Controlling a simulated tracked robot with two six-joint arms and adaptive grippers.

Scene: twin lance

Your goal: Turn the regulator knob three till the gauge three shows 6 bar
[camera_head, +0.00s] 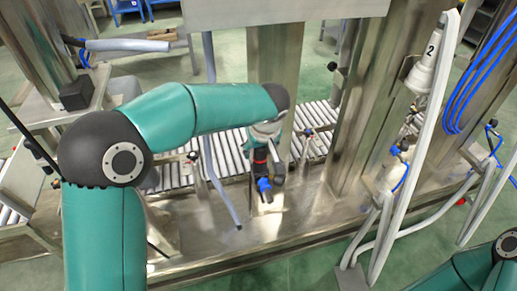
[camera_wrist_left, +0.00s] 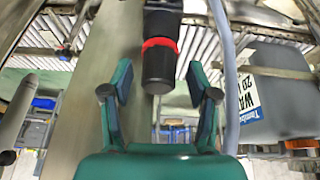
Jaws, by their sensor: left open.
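A black knob with a red ring (camera_wrist_left: 160,60) shows in the left wrist view, pointing down toward my left gripper (camera_wrist_left: 160,80). The two teal fingers are open on either side of the knob's end, and I see gaps between them and it. In the head view my left gripper (camera_head: 266,138) is at the steel post, just above a small red and black part (camera_head: 260,156) with a blue fitting (camera_head: 264,184) below. I cannot read a number on the knob. No gauge face is readable. My right gripper is out of view.
A steel post (camera_head: 274,60) stands right behind my left gripper. A grey hose (camera_wrist_left: 228,75) runs close to the right finger. A grey lance cone marked 2 (camera_head: 424,72) hangs at the right. A dark container (camera_wrist_left: 280,95) with a label stands at right. A roller conveyor (camera_head: 172,174) lies behind.

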